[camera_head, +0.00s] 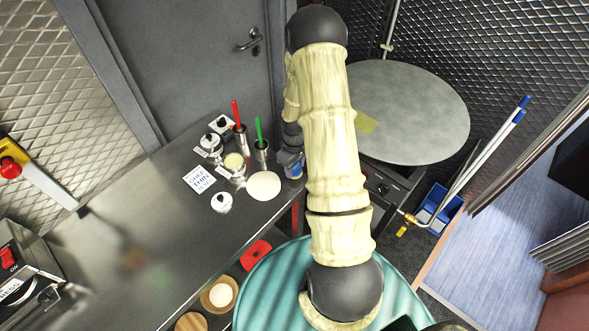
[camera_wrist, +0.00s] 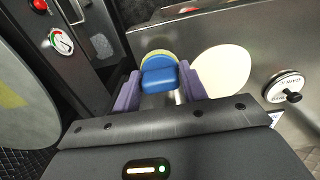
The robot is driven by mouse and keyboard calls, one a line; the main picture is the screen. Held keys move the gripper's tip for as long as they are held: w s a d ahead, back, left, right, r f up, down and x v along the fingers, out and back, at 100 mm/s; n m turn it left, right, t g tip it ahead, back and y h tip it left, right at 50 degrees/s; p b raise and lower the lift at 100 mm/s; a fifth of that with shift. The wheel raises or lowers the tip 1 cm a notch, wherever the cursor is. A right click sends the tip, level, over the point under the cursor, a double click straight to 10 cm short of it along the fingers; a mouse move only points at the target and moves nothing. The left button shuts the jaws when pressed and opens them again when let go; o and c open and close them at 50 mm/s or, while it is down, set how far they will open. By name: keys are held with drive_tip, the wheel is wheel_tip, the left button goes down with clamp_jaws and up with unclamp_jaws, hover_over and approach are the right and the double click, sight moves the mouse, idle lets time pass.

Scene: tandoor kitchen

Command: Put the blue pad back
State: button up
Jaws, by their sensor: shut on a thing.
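The blue pad (camera_wrist: 160,76) shows between the two purple fingers of my gripper (camera_wrist: 160,88) in the wrist view. A yellow-green rounded edge shows behind it. My gripper is shut on the pad. In the head view my arm hides most of the gripper, and a small blue part of the pad (camera_head: 295,171) shows at the counter's right edge. It is beside a white round disc (camera_head: 264,185), which also shows in the wrist view (camera_wrist: 221,72). I cannot tell whether the pad touches the counter.
The steel counter (camera_head: 120,235) holds a printed card (camera_head: 199,179), lidded white jars (camera_head: 222,202), and holders with a red-handled tool (camera_head: 237,115) and a green-handled tool (camera_head: 259,132). A large round grey top (camera_head: 415,110) stands right of my arm. The counter's front left is clear.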

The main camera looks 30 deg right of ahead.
drive_tip(key=shift+w+f, duration=0.1)
drive_tip(key=shift+f, duration=1.15)
drive_tip(key=shift+f, duration=0.15)
drive_tip(key=o, duration=0.9)
drive_tip(key=shift+o, duration=0.2)
drive_tip(key=shift+r, duration=0.3)
wheel_tip(320, 180, up, 12)
drive_tip(key=b, duration=0.3)
drive_tip(key=shift+f, duration=0.1)
